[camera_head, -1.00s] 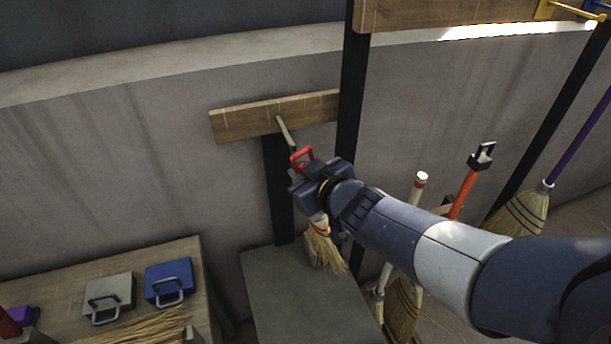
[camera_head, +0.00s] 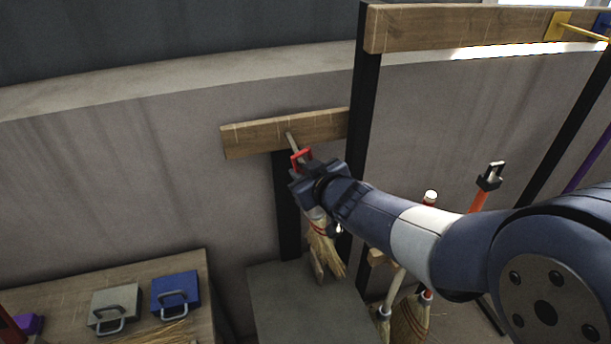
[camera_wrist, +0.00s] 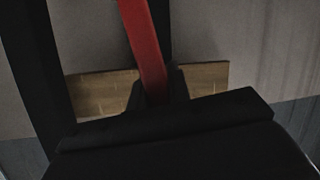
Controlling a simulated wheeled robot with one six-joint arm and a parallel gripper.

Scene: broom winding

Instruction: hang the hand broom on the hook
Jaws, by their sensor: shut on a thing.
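The hand broom hangs upright from my gripper (camera_head: 303,174), its straw bristles (camera_head: 325,250) down and its red hanging loop (camera_head: 301,158) at the top. My gripper is shut on the broom near the loop. The hook (camera_head: 292,142) is a pale peg sticking out of a short wooden board (camera_head: 250,136) on the wall. The loop overlaps the peg's outer end in the head view; I cannot tell whether it is around it. In the wrist view a red strip (camera_wrist: 143,40) rises between the dark fingers, with the board (camera_wrist: 100,92) behind. The hook is not visible there.
A grey surface (camera_head: 300,305) lies below the broom. A dark post (camera_head: 363,120) stands right of the board. A wooden table at left holds a grey box (camera_head: 115,303) and a blue box (camera_head: 174,288). Other brooms (camera_head: 409,322) stand under my arm.

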